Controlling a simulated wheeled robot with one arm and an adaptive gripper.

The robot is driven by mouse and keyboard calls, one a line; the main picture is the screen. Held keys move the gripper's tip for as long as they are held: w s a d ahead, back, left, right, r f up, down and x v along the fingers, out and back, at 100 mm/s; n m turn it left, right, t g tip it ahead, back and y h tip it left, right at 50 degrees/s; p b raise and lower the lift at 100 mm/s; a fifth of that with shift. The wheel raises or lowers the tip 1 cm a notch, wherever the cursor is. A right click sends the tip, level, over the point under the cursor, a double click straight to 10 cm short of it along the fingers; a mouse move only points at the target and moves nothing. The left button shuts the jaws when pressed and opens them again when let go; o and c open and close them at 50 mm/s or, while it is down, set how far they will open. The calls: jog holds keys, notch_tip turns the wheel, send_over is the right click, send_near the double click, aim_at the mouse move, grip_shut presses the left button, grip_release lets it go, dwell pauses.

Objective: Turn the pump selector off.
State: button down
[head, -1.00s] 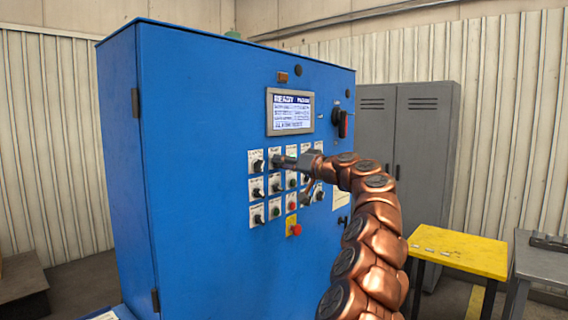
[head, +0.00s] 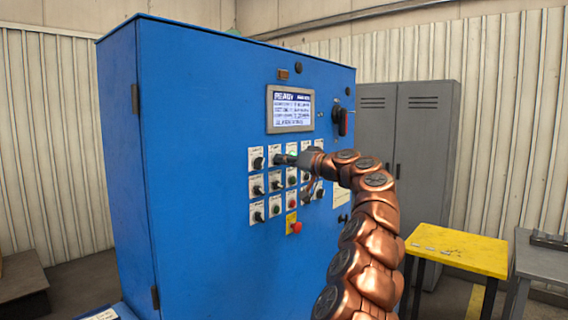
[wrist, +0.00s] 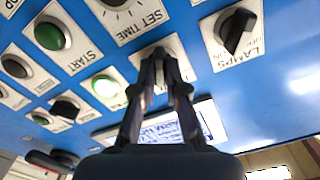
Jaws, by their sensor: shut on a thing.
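The pump selector is a dark knob on a white plate (head: 273,152) in the top row of the blue cabinet's panel, second from the left. In the wrist view its white plate (wrist: 182,56) shows around my fingertips, with the lettering mostly covered. My gripper (wrist: 160,58) is shut on the selector's knob, which is largely hidden between the dark fingers. In the head view my gripper (head: 284,160) meets the panel at this plate. I cannot tell which position the knob points to.
The lamps selector (wrist: 236,32) sits beside it, the set time dial (wrist: 122,10) below it on the panel, and a lit green button (wrist: 105,87) on the other side. A display (head: 290,110) is above. A red button on yellow (head: 293,225) is lower. A yellow table (head: 455,248) stands right.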

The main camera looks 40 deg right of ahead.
jog(key=n+b, duration=0.3)
jog(key=n, duration=0.8)
jog(key=shift+a+b, duration=0.15)
jog(key=shift+b, duration=0.25)
dwell(0.3)
jog(key=c, duration=1.2)
grip_release()
jog(key=shift+s, duration=0.15)
